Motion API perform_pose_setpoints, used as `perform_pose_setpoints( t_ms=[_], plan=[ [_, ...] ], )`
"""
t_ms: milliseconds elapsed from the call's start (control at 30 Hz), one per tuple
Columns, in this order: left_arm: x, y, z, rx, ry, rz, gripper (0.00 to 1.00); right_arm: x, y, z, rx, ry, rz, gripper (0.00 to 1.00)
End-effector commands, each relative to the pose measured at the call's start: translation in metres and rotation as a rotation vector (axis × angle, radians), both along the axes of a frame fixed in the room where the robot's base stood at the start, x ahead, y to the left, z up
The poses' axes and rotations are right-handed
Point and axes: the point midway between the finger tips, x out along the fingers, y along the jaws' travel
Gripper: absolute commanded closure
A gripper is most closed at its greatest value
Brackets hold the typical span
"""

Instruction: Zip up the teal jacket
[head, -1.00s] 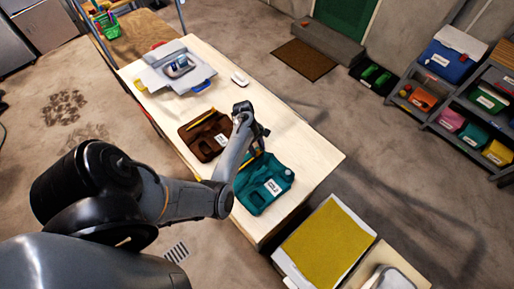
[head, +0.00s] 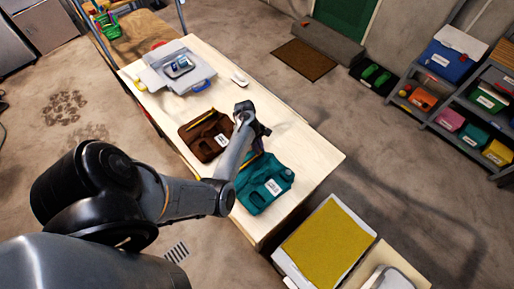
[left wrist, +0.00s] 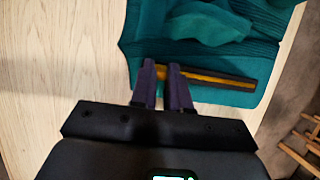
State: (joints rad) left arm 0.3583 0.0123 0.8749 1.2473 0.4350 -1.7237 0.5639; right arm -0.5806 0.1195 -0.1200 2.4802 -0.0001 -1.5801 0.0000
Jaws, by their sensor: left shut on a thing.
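The teal jacket (head: 258,200) lies flat on the pale wooden table, with a white label on it. In the left wrist view the jacket (left wrist: 215,50) shows ribbed cloth and a dark zip strip with a yellow line (left wrist: 215,80). My left gripper (left wrist: 161,66) is at the left end of this strip, its purple-grey fingers close together. They are shut on a small part at the zip, likely the zip pull, which the fingers hide. In the head view my left gripper (head: 258,132) is above the jacket's far edge, partly hidden by my arm. My right gripper is not in view.
A small white object (head: 239,79) is near the table's edge. The table (head: 305,150) is bare right of the jacket. A yellow-topped bin (head: 327,243) stands below.

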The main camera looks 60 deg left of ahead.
Motion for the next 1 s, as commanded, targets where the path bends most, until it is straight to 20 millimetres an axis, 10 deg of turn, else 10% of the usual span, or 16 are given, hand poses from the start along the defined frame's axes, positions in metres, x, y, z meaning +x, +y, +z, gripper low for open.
perform_pose_setpoints(
  t_ms=[367,400,567,1000],
  plan=[
    [0.0115,0.0035,0.0001,0.001,0.0,0.0,1.0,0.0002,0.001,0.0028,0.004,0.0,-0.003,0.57],
    [0.0114,0.0035,0.0001,0.001,0.0,0.0,0.81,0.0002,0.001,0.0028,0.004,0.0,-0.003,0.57],
    [0.0113,0.0034,0.0,0.001,0.0,0.0,0.57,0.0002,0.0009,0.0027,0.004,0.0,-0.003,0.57],
    [0.0104,0.0073,0.0081,0.003,0.0,0.0,0.57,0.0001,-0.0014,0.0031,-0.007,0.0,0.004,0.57]
  ],
)
